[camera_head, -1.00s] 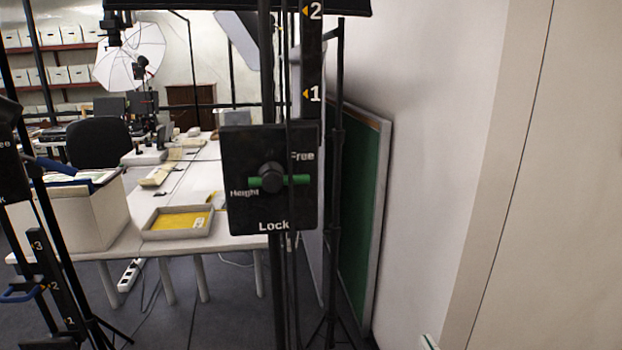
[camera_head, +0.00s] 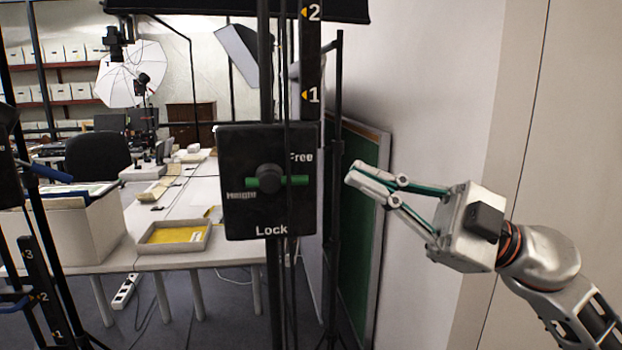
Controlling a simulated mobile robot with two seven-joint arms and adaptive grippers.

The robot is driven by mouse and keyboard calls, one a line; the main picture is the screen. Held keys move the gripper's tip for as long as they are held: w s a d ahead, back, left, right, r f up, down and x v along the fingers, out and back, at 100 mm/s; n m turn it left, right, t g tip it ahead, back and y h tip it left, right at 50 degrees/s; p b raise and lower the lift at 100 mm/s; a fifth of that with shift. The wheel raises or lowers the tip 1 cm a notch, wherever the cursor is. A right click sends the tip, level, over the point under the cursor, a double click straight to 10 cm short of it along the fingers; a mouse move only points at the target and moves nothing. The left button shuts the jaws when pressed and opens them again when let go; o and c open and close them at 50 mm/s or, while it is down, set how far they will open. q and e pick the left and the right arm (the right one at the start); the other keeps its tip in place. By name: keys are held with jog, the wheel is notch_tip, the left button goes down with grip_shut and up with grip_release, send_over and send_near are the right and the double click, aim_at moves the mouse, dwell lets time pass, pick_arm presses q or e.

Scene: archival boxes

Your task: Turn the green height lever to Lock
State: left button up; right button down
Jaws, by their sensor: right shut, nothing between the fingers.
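The green height lever (camera_head: 294,181) lies level across a dark round knob (camera_head: 267,180) on a black panel (camera_head: 240,217). The panel has "Free" at upper right, "Height" at left and "Lock" at the bottom. The lever's longer visible end points right, a little below "Free". My right gripper (camera_head: 352,174) is to the right of the panel, its fingertips pointing left at about the lever's height in the picture. It is shut and empty, and appears apart from the lever. My left gripper is not in view.
A black upright stand (camera_head: 337,80) stands right of the panel, and a green board (camera_head: 362,220) leans on the wall behind. A white table (camera_head: 120,258) with a shallow tray (camera_head: 205,238) and a box (camera_head: 75,235) lies beyond at left. Thin cables hang before the panel.

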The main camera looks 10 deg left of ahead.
jog(key=s+d+r+m+t+h+b, duration=0.1)
jog(key=s+d+r+t+h+b, duration=0.1)
jog(key=h, duration=0.8)
notch_tip(320, 180, up, 4)
jog(key=s+t+b, duration=0.1)
jog(key=s+t, duration=0.1)
jog(key=t, duration=0.1)
jog(key=shift+s+m+h, duration=0.25)
jog(key=shift+m+h, duration=0.05)
jog(key=p, duration=0.1)
send_near(288, 180)
jog(key=s+a, duration=0.1)
jog(key=a, duration=0.3)
jog(key=shift+w+a+f+p, duration=0.3)
jog(key=shift+w+f, duration=0.25)
jog(key=shift+w, duration=0.2)
jog(key=shift+w+a+f+p, duration=0.25)
jog(key=shift+w+f, duration=0.3)
jog(key=shift+w, duration=0.2)
